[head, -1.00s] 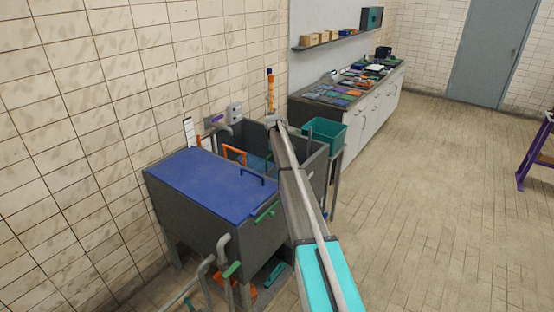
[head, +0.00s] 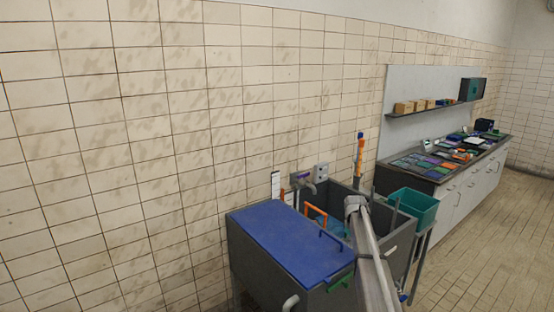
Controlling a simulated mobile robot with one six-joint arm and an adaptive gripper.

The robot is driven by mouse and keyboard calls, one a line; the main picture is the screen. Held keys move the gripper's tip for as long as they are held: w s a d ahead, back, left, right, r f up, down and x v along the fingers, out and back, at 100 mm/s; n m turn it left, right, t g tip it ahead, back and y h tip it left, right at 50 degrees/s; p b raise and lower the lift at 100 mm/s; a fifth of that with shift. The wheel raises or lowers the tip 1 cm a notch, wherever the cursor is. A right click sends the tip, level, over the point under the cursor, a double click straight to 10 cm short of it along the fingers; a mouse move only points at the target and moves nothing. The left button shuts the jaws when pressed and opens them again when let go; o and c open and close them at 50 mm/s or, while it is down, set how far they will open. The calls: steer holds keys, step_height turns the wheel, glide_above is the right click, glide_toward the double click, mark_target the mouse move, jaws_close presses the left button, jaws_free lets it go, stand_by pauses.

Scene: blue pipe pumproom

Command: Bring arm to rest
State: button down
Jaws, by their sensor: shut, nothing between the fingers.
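My arm (head: 372,262) reaches up from the bottom of the head view, in front of the grey sink tank. Its far end (head: 356,206) shows near the tank's opening, as a light grey joint. My gripper's fingers cannot be made out; they are hidden behind the arm or too small to see. No object shows in the arm's grasp.
A dark grey tank (head: 262,270) with a blue lid (head: 285,240) stands against the tiled wall. An orange frame (head: 316,214) is in its opening. A teal bin (head: 413,207) stands right of it. A cluttered counter (head: 459,184) runs behind. Floor at right is clear.

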steer(key=s+a+f+m+b, duration=0.1)
steer(key=s+a, duration=0.3)
steer(key=s, duration=0.9)
steer(key=s+a+f+m+b, duration=0.1)
steer(key=s+a, duration=0.4)
steer(key=s, duration=0.8)
steer(key=s+a+f+m+b, duration=0.1)
steer(key=s+a+m, duration=0.2)
steer(key=s, duration=1)
steer(key=shift+s+a+f+m+g+y, duration=0.2)
steer(key=shift+s+a+m+g+y, duration=0.15)
steer(key=shift+a, duration=0.7)
